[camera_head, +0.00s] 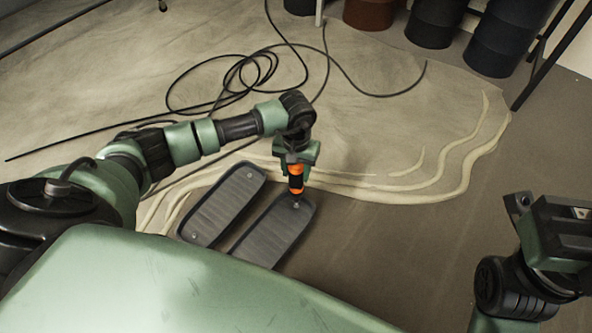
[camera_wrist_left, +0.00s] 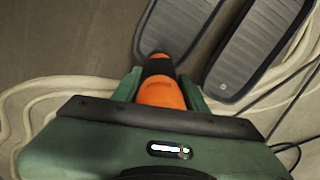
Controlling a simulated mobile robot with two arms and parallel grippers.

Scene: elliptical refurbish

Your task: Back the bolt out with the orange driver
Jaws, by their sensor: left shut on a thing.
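The orange driver (camera_head: 295,178), with black bands, is upright in the jaws of my left gripper (camera_head: 297,160). Its tip is down over the far end of the right dark footplate (camera_head: 270,235). A small bright bolt (camera_head: 296,205) shows just below the tip; whether they touch I cannot tell. In the left wrist view the driver (camera_wrist_left: 162,88) sits between the green fingers, and its far end covers the bolt's area on the footplate (camera_wrist_left: 185,25). My right gripper (camera_head: 548,212) is at the right edge, away from the footplates; its jaw opening is unclear.
A second footplate (camera_head: 222,203) lies parallel on the left, with small bolt heads at its ends. A black cable (camera_head: 240,75) coils on the sandy mat (camera_head: 340,120) beyond. Dark drums (camera_head: 435,22) stand at the back. Bare floor (camera_head: 400,250) lies to the right.

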